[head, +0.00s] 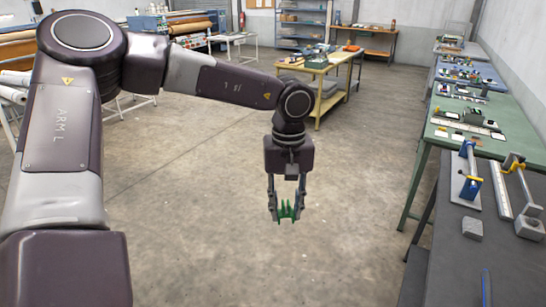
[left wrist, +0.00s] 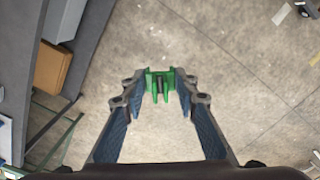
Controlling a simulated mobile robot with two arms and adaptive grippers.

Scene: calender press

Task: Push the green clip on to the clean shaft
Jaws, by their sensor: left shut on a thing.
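My left gripper (head: 287,208) is shut on the green clip (head: 288,213) and holds it in the air over open floor, pointing down. In the left wrist view, the clip (left wrist: 151,86) sits between the two fingertips (left wrist: 160,90), with bare floor behind it. Each seems to carry a grey shaft. I cannot tell which shaft is clean. The gripper is well left of both. My right gripper is out of view.
The dark bench (head: 460,262) runs along the right edge, with a grey block (head: 472,229) and a blue tool (head: 486,287) on it. A green table (head: 440,135) with small parts stands behind it. A yellow workbench (head: 330,68) is farther back. The floor between is clear.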

